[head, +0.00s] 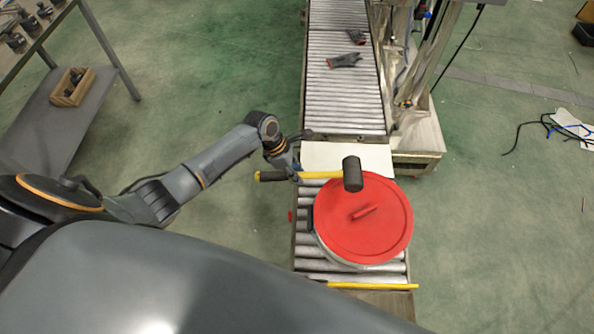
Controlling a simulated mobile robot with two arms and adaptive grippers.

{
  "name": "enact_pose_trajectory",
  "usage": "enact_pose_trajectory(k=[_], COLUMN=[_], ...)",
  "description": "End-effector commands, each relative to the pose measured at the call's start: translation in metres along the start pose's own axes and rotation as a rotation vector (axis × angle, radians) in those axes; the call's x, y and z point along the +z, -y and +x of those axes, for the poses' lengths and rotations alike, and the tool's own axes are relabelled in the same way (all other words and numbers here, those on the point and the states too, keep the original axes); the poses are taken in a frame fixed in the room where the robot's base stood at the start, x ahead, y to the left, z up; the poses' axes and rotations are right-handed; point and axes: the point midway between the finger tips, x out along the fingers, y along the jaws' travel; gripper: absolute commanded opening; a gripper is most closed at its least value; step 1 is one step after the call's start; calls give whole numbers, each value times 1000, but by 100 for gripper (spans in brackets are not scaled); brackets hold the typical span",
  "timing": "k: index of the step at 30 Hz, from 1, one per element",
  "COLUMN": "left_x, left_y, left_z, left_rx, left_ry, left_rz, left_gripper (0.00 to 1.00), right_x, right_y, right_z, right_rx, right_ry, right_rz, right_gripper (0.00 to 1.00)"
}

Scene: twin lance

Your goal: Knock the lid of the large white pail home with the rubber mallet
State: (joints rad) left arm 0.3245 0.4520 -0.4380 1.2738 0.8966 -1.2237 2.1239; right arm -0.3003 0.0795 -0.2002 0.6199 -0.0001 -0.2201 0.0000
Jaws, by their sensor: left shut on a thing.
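The large white pail (345,261) stands on the roller conveyor, mostly hidden under its round red lid (385,235). The lid lies on top of the pail; I cannot tell whether its rim is fully seated. The rubber mallet has a black head (353,174) and a yellow handle (318,175) with a dark grip end. My left gripper (295,174) is shut on the mallet's handle, near the dark grip. The mallet head is at the lid's far edge in the picture; I cannot tell whether they touch. My right gripper is not in view.
The roller conveyor (345,110) runs on beyond the pail, with dark gloves (344,61) on it. A pale board (340,156) lies just behind the pail. A metal frame (415,75) stands to the right. A yellow bar (373,286) crosses the conveyor's near end.

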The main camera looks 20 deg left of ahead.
Motion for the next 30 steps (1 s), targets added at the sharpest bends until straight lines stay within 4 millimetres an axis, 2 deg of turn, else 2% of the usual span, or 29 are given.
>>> enact_pose_trajectory(k=[1, 3, 15, 26, 30], left_x=[5, 7, 19, 19, 32], left_y=[-1, -1, 0, 0, -4], left_z=[-9, -14, -41, -42, -52], left_rx=[3, 3, 3, 3, -13], left_ry=[4, 4, 5, 4, 4], left_rz=[0, -1, -1, 1, 51], left_gripper=[0, 0, 0, 0, 0], right_x=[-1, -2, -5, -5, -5], right_y=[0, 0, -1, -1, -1], right_z=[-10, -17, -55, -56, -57], right_rx=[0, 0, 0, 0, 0], right_ry=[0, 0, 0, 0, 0], right_rz=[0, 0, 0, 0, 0], right_gripper=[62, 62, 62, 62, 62])
